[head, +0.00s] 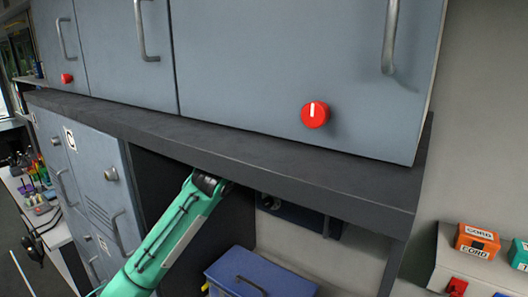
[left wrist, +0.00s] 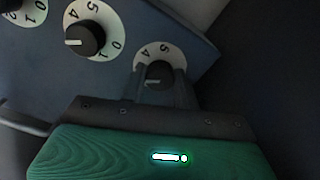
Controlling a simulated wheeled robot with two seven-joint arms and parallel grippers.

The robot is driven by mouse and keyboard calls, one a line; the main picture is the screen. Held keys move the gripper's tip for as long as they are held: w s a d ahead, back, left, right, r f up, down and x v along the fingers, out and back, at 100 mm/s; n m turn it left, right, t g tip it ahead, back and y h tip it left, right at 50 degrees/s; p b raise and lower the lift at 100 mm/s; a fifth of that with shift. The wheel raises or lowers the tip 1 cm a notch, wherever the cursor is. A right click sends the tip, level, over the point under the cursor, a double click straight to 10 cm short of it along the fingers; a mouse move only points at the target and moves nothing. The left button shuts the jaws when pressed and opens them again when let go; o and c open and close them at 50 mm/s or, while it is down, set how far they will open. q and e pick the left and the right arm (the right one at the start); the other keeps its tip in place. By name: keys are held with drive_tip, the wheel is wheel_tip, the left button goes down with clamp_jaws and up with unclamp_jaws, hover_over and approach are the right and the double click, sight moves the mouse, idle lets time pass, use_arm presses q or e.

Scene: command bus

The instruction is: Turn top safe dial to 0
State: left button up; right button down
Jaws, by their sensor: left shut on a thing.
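In the left wrist view three dark dials with white numbered rings sit in a row on a dark blue panel (left wrist: 45,65). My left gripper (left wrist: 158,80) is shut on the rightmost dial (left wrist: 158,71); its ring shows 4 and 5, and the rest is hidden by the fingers. The middle dial (left wrist: 86,38) has a light pointer mark facing left. The third dial (left wrist: 22,8) is cut off at the upper left. In the head view the dark blue safe (head: 300,215) shows partly under the shelf; my left gripper is hidden there. My right gripper is not in view.
A dark shelf (head: 250,150) overhangs the safe, below grey cabinets with red knobs (head: 315,115). A blue box with a handle (head: 255,275) stands below. Grey lockers (head: 90,180) stand at the left.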

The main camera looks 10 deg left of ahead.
use_arm(q)
drive_tip(key=shift+d+f+n+p, duration=0.1)
drive_tip(key=shift+n+p, duration=0.65)
drive_tip(key=shift+n, duration=6.65)
drive_tip(key=shift+f+n+p, duration=0.1)
drive_tip(key=shift+n+p, duration=0.6)
drive_tip(key=shift+n, duration=6.7)
drive_tip(key=o, duration=1)
drive_tip(key=shift+r, duration=0.1)
drive_tip(key=shift+c, duration=0.2)
